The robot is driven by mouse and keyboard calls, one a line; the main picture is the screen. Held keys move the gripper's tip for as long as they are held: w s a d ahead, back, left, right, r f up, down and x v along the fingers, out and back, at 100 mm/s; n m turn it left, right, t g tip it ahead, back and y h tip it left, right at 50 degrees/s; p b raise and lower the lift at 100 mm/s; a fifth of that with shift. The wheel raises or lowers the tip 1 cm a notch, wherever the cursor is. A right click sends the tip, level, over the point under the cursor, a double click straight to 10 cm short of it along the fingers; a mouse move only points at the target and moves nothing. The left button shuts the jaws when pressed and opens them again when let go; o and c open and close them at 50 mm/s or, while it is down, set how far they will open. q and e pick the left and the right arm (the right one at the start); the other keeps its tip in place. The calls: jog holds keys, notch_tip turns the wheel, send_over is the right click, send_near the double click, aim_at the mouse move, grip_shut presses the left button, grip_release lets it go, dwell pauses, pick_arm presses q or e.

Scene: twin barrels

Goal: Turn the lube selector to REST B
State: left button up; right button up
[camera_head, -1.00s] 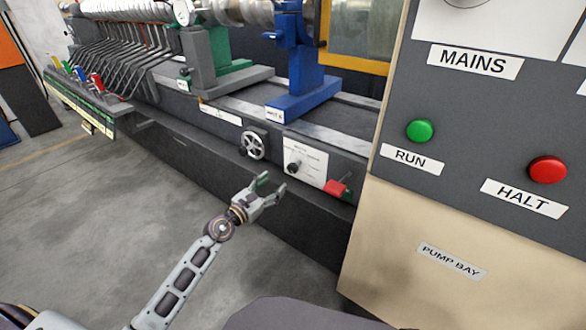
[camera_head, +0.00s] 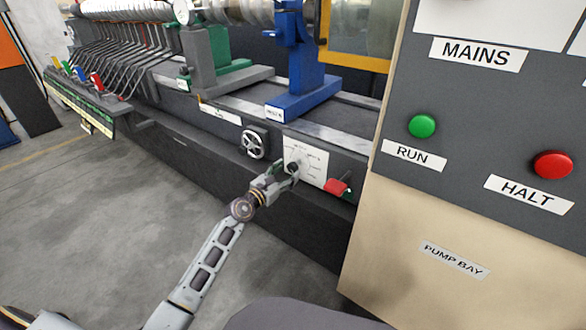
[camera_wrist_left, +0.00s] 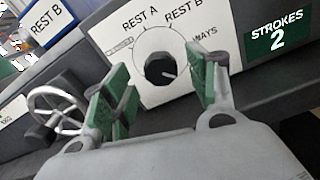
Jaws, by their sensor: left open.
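The lube selector is a black round knob (camera_wrist_left: 158,68) on a white dial plate (camera_wrist_left: 105,30) with REST A, REST B and WAYS printed around it. A pale mark on the knob points right and slightly down, away from REST B at upper right. The plate (camera_head: 318,168) also shows in the head view on the machine's front. My left gripper (camera_head: 287,173) is open in front of the knob, with its green-padded fingers (camera_wrist_left: 163,85) left and right of it. Contact with the knob cannot be told. My right gripper is not in view.
A handwheel (camera_head: 253,144) sits left of the plate and a red handle (camera_head: 337,187) right of it. A separate REST B sign (camera_wrist_left: 45,27) and a green STROKES 2 sign (camera_wrist_left: 277,38) flank the plate. The beige control cabinet (camera_head: 430,245) stands at right.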

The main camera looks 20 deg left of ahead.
aim_at(291, 168)
pick_arm(q)
jog(key=shift+x, duration=0.8)
jog(key=shift+b+x, duration=0.4)
jog(key=shift+x, duration=0.5)
jog(key=shift+w+d, duration=0.15)
jog(key=shift+w, duration=0.3)
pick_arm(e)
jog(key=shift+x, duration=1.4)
pick_arm(q)
jog(key=shift+c, duration=0.2)
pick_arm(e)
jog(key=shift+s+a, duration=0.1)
pick_arm(q)
jog(key=c, duration=1)
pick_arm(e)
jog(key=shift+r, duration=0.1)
